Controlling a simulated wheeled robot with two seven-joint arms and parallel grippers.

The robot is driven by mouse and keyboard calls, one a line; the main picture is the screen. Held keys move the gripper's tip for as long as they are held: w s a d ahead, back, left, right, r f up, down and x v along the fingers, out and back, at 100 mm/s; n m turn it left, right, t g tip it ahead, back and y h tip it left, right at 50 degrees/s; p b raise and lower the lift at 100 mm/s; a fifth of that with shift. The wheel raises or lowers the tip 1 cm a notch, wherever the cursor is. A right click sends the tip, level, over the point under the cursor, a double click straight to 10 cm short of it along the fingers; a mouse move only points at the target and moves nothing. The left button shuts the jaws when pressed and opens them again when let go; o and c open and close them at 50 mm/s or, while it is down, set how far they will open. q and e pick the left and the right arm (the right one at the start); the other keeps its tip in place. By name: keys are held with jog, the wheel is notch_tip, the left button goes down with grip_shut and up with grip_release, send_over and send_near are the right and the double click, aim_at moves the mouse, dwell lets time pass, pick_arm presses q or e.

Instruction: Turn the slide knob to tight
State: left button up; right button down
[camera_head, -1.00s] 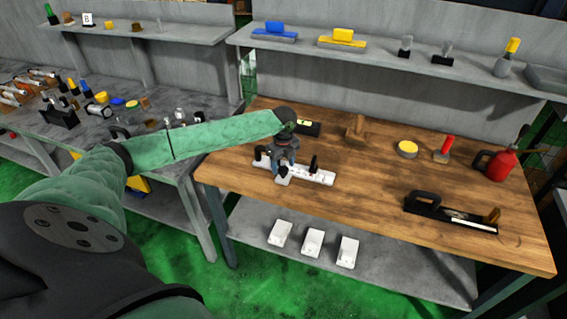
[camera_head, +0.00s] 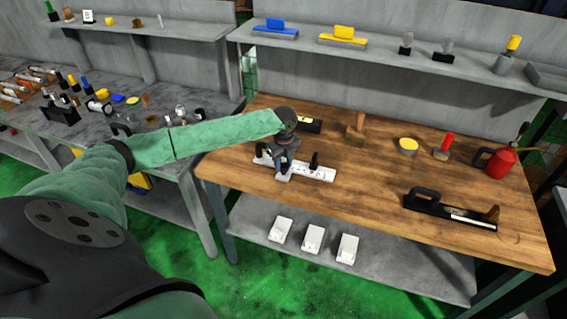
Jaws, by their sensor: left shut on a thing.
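A white slide fixture (camera_head: 322,173) with a black upright post (camera_head: 314,161) lies on the wooden bench, left of its middle. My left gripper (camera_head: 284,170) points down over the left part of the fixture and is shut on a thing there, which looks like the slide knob. The knob itself is hidden by the gripper, so its setting cannot be read. My green left arm reaches in from the left above the bench. My right gripper is not in view.
White boxes (camera_head: 313,238) sit on the shelf below.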

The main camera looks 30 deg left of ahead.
pick_arm(q)
jog(key=m, duration=0.3)
jog(key=shift+m, duration=0.3)
jog(key=m, duration=0.2)
jog(key=shift+w+m, duration=0.1)
jog(key=shift+m, duration=0.3)
jog(key=m, duration=0.8)
jog(key=shift+d+m, duration=0.1)
jog(key=shift+m, duration=0.3)
jog(key=shift+m+b, duration=0.35)
jog(key=shift+m, duration=0.45)
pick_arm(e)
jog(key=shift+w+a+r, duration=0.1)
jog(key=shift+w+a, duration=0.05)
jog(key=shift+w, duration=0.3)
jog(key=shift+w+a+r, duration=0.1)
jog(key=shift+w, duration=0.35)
pick_arm(q)
jog(key=shift+m, duration=0.4)
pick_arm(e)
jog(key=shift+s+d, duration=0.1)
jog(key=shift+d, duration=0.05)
